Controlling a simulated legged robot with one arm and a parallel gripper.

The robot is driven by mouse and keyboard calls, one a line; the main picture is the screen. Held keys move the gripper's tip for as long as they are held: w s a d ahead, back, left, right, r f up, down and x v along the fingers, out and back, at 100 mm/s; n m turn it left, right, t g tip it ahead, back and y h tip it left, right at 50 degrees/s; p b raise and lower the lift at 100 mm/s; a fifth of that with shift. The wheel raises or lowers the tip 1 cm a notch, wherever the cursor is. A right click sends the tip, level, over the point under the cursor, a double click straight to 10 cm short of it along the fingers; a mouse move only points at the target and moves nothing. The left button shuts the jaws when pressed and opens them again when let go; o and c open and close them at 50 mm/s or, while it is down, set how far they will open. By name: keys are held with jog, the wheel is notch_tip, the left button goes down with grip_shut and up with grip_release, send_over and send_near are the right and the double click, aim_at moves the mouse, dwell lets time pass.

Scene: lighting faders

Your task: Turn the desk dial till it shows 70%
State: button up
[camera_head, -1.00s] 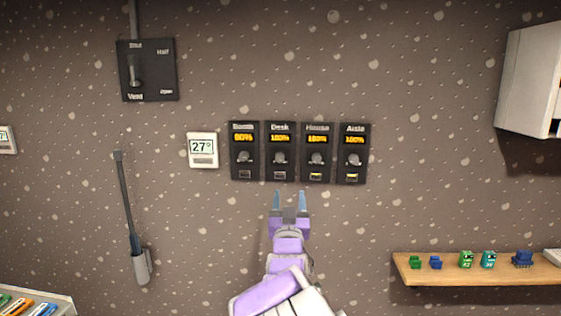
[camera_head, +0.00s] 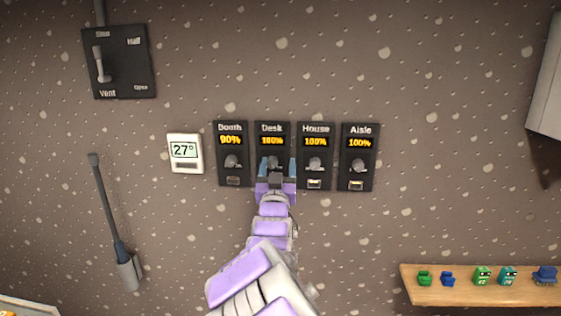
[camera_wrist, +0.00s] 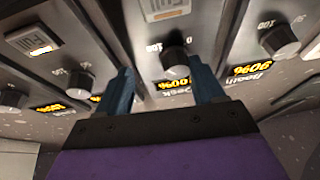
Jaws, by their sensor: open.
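The Desk panel (camera_head: 272,129) is second from left in a row of black dimmer panels on the wall. Its orange display reads 100%. Its grey dial (camera_wrist: 176,58) shows upside down in the wrist view, between and just beyond my fingertips. In the head view the dial (camera_head: 273,162) is partly hidden by my gripper (camera_head: 277,168). My gripper is open, with one blue finger on each side of the dial; it also shows in the wrist view (camera_wrist: 163,82). I cannot tell whether the fingers touch the dial.
The Booth panel (camera_head: 231,126) at left reads 90%. The House panel (camera_head: 315,128) and Aisle panel (camera_head: 360,130) at right read 100%. A thermostat (camera_head: 185,153) showing 27° hangs at left. A wooden shelf (camera_head: 470,294) with small figures is at lower right.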

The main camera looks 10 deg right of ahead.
jog(key=a, duration=0.3)
jog(key=shift+w+a+f, duration=0.1)
jog(key=shift+w+f, duration=0.05)
jog(key=shift+w, duration=0.15)
jog(key=shift+s, duration=0.1)
jog(key=shift+c, duration=0.7)
jog(key=shift+s+d, duration=0.1)
jog(key=shift+d, duration=1)
jog(key=c, duration=0.4)
jog(key=shift+a, duration=0.45)
jog(key=c, duration=0.5)
jog(key=shift+d, duration=0.1)
grip_shut()
